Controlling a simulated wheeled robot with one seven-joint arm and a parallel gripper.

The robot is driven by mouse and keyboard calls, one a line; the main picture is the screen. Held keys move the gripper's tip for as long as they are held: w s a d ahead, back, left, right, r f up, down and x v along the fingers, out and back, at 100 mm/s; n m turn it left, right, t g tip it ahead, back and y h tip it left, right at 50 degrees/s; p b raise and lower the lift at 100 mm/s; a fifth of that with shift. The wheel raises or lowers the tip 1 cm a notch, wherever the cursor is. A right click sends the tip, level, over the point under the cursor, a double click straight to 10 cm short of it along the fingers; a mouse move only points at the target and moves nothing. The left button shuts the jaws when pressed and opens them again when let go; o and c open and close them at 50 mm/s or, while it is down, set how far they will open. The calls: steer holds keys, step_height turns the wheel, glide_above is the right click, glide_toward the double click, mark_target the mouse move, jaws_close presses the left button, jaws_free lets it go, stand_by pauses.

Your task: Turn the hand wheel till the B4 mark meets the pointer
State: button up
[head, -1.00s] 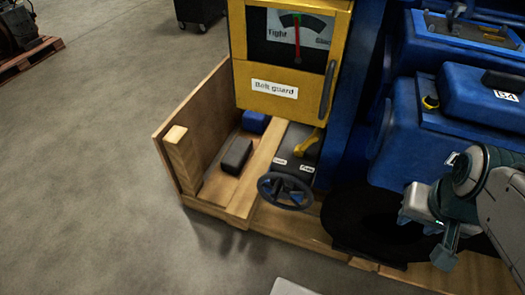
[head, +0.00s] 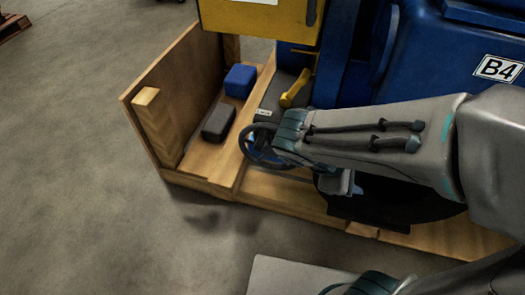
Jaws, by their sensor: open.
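The dark hand wheel (head: 250,150) is low in front of the blue machine, at the wooden base. My arm crosses in front of it from the right and hides its right part. My gripper (head: 342,184) shows only in part below my forearm, right of the wheel. Its fingertips are not clear, and I see no contact with the wheel. A white B4 label (head: 498,68) is on the blue engine cover at the upper right. I cannot make out a pointer or a mark on the wheel.
A yellow lever (head: 295,90) stands behind the wheel, under the yellow guard box (head: 262,16). A blue block (head: 240,80) and a dark block (head: 218,121) lie on the wooden base (head: 212,160), left of the wheel.

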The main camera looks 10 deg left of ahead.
steer(key=w+a+f+n+t+b, duration=0.3)
steer(key=a+f+n+t+b, duration=0.4)
steer(key=a+n+b, duration=0.15)
steer(key=n+t+y+b, duration=0.6)
steer(key=n+t, duration=0.1)
steer(key=n, duration=0.4)
glide_toward(261, 140)
steer(key=shift+m, duration=0.35)
steer(key=w+b, duration=0.1)
steer(key=w, duration=0.2)
steer(key=w+f+b, duration=0.1)
steer(key=w+b, duration=0.1)
steer(key=w, duration=0.1)
steer(key=w+b, duration=0.1)
steer(key=w, duration=0.3)
steer(key=shift+d+f, duration=0.3)
steer(key=shift+f, duration=0.1)
steer(key=shift+w+r+b, duration=0.15)
steer(key=shift+w+b, duration=0.15)
steer(key=shift+w, duration=0.25)
jaws_close()
